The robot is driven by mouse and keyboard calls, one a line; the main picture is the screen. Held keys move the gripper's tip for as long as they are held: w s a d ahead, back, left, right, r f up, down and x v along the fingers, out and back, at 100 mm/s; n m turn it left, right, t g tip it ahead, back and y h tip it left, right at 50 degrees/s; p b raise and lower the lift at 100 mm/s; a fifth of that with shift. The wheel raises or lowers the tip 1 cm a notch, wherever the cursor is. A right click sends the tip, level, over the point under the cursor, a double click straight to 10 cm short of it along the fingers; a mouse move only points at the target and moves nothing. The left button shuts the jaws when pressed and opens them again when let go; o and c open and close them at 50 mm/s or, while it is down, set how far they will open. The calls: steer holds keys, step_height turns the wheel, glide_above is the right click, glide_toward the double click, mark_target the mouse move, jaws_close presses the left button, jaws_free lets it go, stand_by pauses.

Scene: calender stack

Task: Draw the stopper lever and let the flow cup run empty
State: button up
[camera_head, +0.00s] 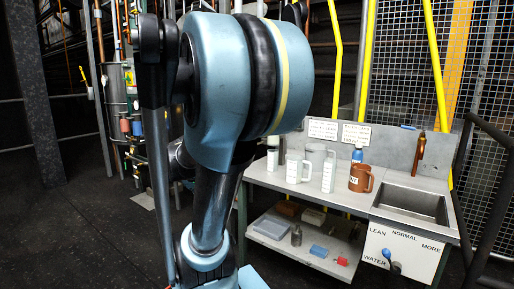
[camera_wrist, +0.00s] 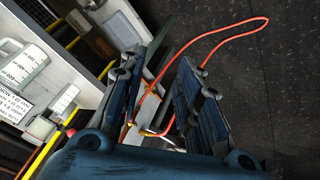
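I cannot make out the stopper lever or the flow cup for certain in either view. My gripper (camera_wrist: 168,75) shows in the wrist view as two dark blue fingers with a gap between them, so it is open. I see no object clamped between the fingers. A thin orange-red loop (camera_wrist: 235,26) runs past and behind the fingers over the dark floor; I cannot tell whether it touches them. In the head view my arm fills the middle left and hides my gripper.
A lower shelf (camera_head: 330,240) holds small items. Dark floor is open at left.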

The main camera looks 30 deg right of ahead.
steer(key=w+d+r+m+t+h, duration=0.1)
steer(key=w+d+r+m+h, duration=0.25)
steer(key=w+d, duration=0.5)
steer(key=w+d+r+m+h, duration=0.2)
steer(key=w+d+r+h, duration=0.15)
steer(key=w+d, duration=0.5)
steer(key=w+d+h, duration=0.1)
steer(key=w+d, duration=0.3)
steer(key=d, duration=0.4)
steer(key=w+d+f+m+t+h, duration=0.1)
steer(key=w+d+h, duration=0.1)
steer(key=w+d, duration=0.3)
steer(key=w+d+t+h, duration=0.1)
steer(key=w+d, duration=0.4)
steer(key=d, duration=0.7)
steer(key=shift+d+f+h, duration=0.25)
steer(key=shift+h, duration=0.05)
jaws_close()
